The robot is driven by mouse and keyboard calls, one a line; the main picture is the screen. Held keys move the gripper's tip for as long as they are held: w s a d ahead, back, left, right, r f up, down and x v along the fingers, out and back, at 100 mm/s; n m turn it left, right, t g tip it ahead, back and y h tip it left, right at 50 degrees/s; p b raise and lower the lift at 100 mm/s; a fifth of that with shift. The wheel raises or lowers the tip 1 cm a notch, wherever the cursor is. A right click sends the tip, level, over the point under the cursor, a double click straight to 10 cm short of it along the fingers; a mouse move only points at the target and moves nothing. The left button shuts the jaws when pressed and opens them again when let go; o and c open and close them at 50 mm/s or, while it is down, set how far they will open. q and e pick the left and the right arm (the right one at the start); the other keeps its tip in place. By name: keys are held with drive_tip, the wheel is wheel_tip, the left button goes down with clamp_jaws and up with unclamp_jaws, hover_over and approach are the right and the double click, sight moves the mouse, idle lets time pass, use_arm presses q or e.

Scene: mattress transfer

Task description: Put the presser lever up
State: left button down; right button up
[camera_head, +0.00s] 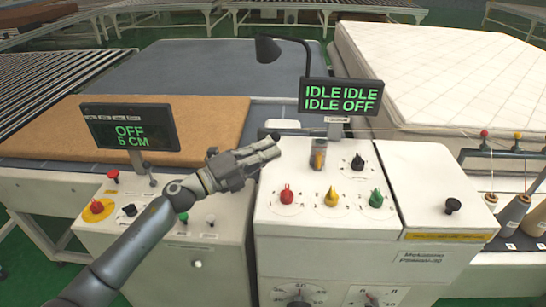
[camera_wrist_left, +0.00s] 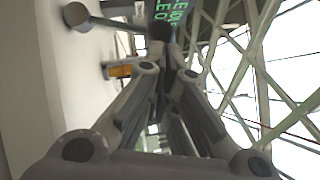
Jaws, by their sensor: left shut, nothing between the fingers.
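My left gripper (camera_head: 270,146) is shut and empty. In the head view its tips are at the left edge of the white sewing-machine housing (camera_head: 262,230), close to a small black knob (camera_head: 275,135). I cannot tell whether they touch it. The left gripper also fills the wrist view (camera_wrist_left: 170,58), its fingers together near a dark round end. A metal lever-like part with a yellow section (camera_head: 318,155) stands upright on the housing, right of the gripper. No label shows which part is the presser lever. My right gripper is not in view.
Red (camera_head: 287,194), yellow (camera_head: 331,195) and green (camera_head: 376,199) knobs sit on the housing. A display reading IDLE and OFF (camera_head: 341,97) stands behind. Another display (camera_head: 130,133) reads OFF 5 CM. A black lamp (camera_head: 268,48) hangs above; a white mattress (camera_head: 440,65) lies behind right.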

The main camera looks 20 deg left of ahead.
use_arm(q)
drive_tip(key=shift+w+d+r, duration=0.1)
drive_tip(key=shift+w+r, duration=0.45)
drive_tip(key=shift+r, duration=0.15)
drive_tip(key=shift+w+a+r, duration=0.25)
drive_tip(key=shift+w+r, duration=0.1)
drive_tip(key=shift+w, duration=0.25)
drive_tip(key=shift+w+a+r, duration=0.2)
drive_tip(key=shift+w+a, duration=0.15)
drive_tip(key=shift+w, duration=0.25)
drive_tip(key=w, duration=0.2)
drive_tip(key=shift+w+a+r, duration=0.25)
drive_tip(key=shift+w+a, duration=0.05)
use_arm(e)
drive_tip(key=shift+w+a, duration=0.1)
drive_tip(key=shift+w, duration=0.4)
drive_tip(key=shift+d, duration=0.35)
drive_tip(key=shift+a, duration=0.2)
use_arm(q)
drive_tip(key=shift+r, duration=0.1)
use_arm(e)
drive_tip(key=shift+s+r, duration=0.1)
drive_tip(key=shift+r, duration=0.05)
